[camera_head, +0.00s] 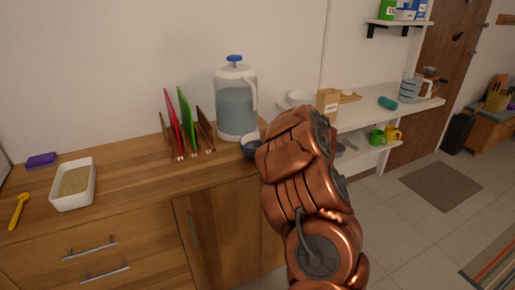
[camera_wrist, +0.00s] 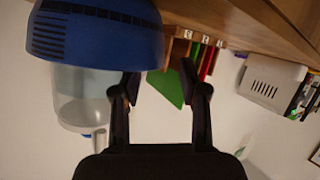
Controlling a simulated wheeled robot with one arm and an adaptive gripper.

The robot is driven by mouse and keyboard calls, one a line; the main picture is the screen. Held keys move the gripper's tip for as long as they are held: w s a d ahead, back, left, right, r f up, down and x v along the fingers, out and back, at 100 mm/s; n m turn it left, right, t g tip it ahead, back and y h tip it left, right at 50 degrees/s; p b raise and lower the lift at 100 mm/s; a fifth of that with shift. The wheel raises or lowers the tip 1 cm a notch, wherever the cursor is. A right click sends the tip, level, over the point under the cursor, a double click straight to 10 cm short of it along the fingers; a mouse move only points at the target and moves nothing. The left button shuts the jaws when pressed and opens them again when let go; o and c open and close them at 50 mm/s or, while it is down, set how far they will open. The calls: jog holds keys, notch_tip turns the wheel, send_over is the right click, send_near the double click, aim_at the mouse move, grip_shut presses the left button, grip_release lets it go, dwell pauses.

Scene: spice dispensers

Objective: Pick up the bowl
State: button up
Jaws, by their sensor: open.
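The bowl (camera_head: 250,143) is small and dark blue. It stands on the wooden counter beside the clear dispenser, partly hidden by my copper-coloured arm. In the wrist view, where the scene appears upside down, the blue bowl (camera_wrist: 95,30) with dark dashes fills the upper left. My gripper (camera_wrist: 160,80) is open, with two black fingers apart and nothing between them. The left fingertip overlaps the bowl's edge in the picture; I cannot tell whether it touches. Most of the bowl lies left of the gap. The fingers are hidden in the head view.
The dispenser (camera_head: 236,103) with a blue knob stands just behind the bowl. A rack with red and green boards (camera_head: 184,125) is left of it. A white tray (camera_head: 73,185) is farther left. The counter (camera_head: 125,170) between tray and rack is clear. White shelves (camera_head: 375,113) stand right.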

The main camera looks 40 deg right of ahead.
aim_at(249, 148)
jog(key=x, duration=0.3)
jog(key=shift+w+f, duration=0.15)
jog(key=shift+w, duration=0.05)
grip_shut()
dwell(0.5)
